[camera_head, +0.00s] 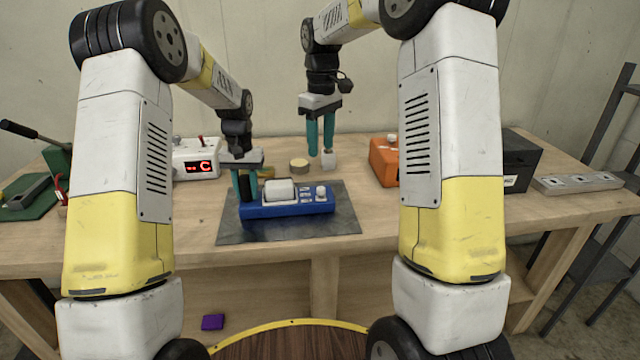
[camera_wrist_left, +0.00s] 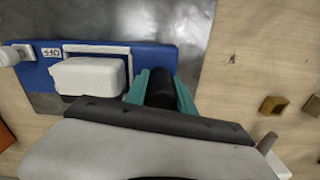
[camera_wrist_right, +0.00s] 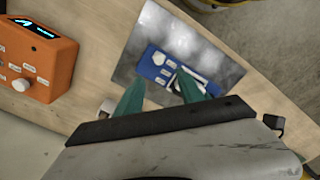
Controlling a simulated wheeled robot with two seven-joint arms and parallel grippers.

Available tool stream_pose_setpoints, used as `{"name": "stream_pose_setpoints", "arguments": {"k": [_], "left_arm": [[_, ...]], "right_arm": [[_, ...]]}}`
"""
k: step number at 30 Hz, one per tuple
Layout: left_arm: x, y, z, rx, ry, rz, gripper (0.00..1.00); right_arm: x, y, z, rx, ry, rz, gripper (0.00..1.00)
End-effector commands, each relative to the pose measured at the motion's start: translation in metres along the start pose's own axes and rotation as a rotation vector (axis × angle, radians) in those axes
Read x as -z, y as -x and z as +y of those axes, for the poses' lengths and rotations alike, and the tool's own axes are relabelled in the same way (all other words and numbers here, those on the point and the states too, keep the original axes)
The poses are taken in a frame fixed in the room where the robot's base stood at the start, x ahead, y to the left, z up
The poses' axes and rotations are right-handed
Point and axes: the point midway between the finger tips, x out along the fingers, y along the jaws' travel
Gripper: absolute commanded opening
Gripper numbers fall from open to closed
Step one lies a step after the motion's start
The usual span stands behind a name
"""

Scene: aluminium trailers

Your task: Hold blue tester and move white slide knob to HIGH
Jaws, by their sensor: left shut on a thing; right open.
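The blue tester (camera_head: 285,210) lies on a grey metal plate (camera_head: 335,225). It has a large white block (camera_head: 279,190), a small white slide knob (camera_head: 321,192) near its right end, and labels between them. My left gripper (camera_head: 246,188) is shut around the black upright grip (camera_wrist_left: 160,88) at the tester's left end. The left wrist view shows an OFF label (camera_wrist_left: 50,53) beside the white knob (camera_wrist_left: 9,55). My right gripper (camera_head: 321,150) is open and empty, raised behind and above the tester. In the right wrist view, its right finger partly hides the tester (camera_wrist_right: 160,72).
A white box with red display (camera_head: 195,160) stands behind left, an orange box (camera_head: 384,160) behind right. A small white piece (camera_head: 329,160) and a round wooden disc (camera_head: 299,165) are behind the tester. A black box (camera_head: 520,160) and grey strip (camera_head: 578,183) are far right.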

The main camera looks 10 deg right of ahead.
Motion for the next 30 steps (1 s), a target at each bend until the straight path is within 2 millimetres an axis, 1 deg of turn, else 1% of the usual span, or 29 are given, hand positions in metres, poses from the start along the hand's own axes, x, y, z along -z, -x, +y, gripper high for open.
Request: {"name": "stream_pose_setpoints", "arguments": {"k": [1,5,8,15,21,25,30], "left_arm": [[-0.002,-0.003,0.002,-0.002,-0.004,-0.008,0.00],[-0.002,-0.003,0.003,-0.002,-0.005,-0.007,0.00],[-0.002,-0.003,0.003,-0.002,-0.005,-0.007,0.00],[-0.001,-0.002,0.003,-0.003,-0.004,-0.005,0.00],[-0.001,-0.002,0.003,-0.003,-0.004,-0.004,0.00],[-0.001,-0.002,0.003,-0.003,-0.004,-0.003,0.00],[0.000,-0.001,0.003,-0.003,-0.003,-0.002,0.00]], "right_arm": [[0.003,-0.004,0.001,0.003,0.007,-0.006,0.45],[0.005,-0.012,0.002,0.006,0.015,-0.013,0.45],[0.004,-0.026,0.002,0.007,0.015,-0.014,0.45],[0.003,-0.074,0.001,0.008,0.015,-0.015,0.45],[0.003,-0.108,0.002,0.006,0.015,-0.014,0.45],[0.003,-0.120,0.002,0.005,0.014,-0.012,0.45],[0.003,-0.126,0.002,0.004,0.013,-0.011,0.45]]}}
